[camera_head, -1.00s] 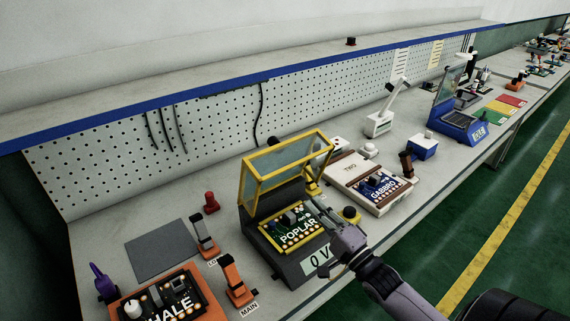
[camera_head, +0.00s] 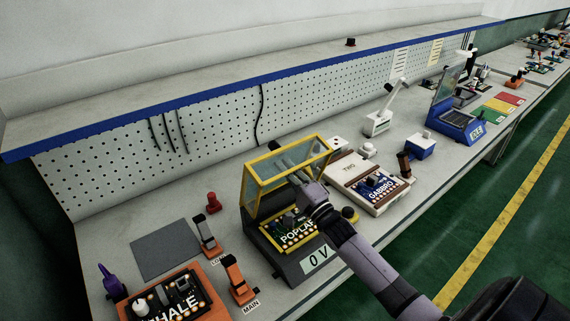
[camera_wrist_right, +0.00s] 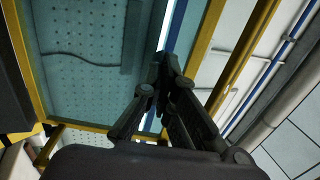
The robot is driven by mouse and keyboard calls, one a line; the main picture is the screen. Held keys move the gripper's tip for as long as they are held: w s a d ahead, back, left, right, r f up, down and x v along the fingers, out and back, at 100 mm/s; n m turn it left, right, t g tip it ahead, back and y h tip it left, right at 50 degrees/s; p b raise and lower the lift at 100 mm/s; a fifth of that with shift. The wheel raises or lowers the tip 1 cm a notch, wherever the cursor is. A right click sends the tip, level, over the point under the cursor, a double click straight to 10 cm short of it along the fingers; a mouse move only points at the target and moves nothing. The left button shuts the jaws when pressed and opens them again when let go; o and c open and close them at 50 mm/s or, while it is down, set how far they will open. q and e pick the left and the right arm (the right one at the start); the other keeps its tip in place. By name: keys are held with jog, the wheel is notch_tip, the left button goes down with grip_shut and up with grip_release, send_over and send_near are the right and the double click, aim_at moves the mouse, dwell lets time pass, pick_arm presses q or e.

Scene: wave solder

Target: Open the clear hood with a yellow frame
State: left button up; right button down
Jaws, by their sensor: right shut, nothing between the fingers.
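The clear hood (camera_head: 262,184) with its yellow frame stands raised and tilted above a dark grey fixture (camera_head: 290,268) in the head view. A green board marked POPLAR (camera_head: 285,238) lies in the fixture under it. My right gripper (camera_head: 284,160) is shut and empty, at the hood's pane; my forearm crosses in front of the fixture's right side. In the right wrist view the shut fingers (camera_wrist_right: 166,62) lie between the tinted pane (camera_wrist_right: 85,65) and a yellow frame bar (camera_wrist_right: 205,45). I cannot tell whether they touch the hood. My left gripper is not in view.
A white-and-brown fixture with a GABBRO board (camera_head: 377,187) stands close right of the hood. Orange-based switches (camera_head: 240,283) and a grey mat (camera_head: 165,250) are at the left. A pegboard (camera_head: 215,135) stands behind.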

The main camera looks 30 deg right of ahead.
jog(key=shift+w, duration=0.15)
jog(key=shift+r, duration=0.1)
jog(key=shift+w+r+p, duration=0.15)
jog(key=shift+r+p, duration=0.1)
jog(key=shift+p, duration=0.2)
jog(key=shift+w+r+g+p, duration=0.5)
jog(key=shift+w+r+p, duration=0.05)
jog(key=shift+p, duration=0.7)
jog(key=x, duration=0.1)
jog(key=b+x, duration=0.1)
jog(key=x, duration=0.1)
jog(key=f+b+x, duration=0.1)
jog(key=x, duration=0.1)
jog(key=shift+w, duration=0.25)
jog(key=shift+a+r, duration=0.1)
